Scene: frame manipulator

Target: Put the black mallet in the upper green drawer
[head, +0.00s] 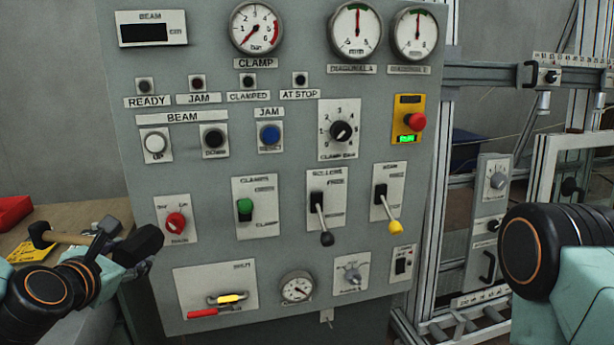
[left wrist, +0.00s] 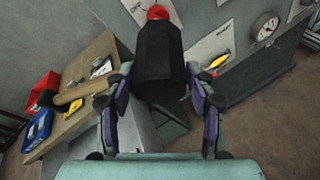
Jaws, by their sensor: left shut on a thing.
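The black mallet (head: 141,244) is at the lower left of the head view, its pale wooden handle pointing left. My left gripper (head: 120,248) is shut on its black head. In the left wrist view, the mallet (left wrist: 160,62) sits between the two fingers of the left gripper (left wrist: 158,90), held above the floor and beside the workbench, in front of the panel. A grey-green surface (left wrist: 170,128) shows below the mallet, partly hidden; I cannot tell whether it is a drawer. No upper green drawer can be clearly made out. My right gripper is out of view.
A grey control panel (head: 225,180) with knobs, levers and gauges fills the middle. A wooden workbench (left wrist: 72,124) at the left carries red (left wrist: 42,90) and blue (left wrist: 38,130) bins. A metal frame (head: 470,75) stands at the right. Bare floor (left wrist: 262,125) shows below the panel.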

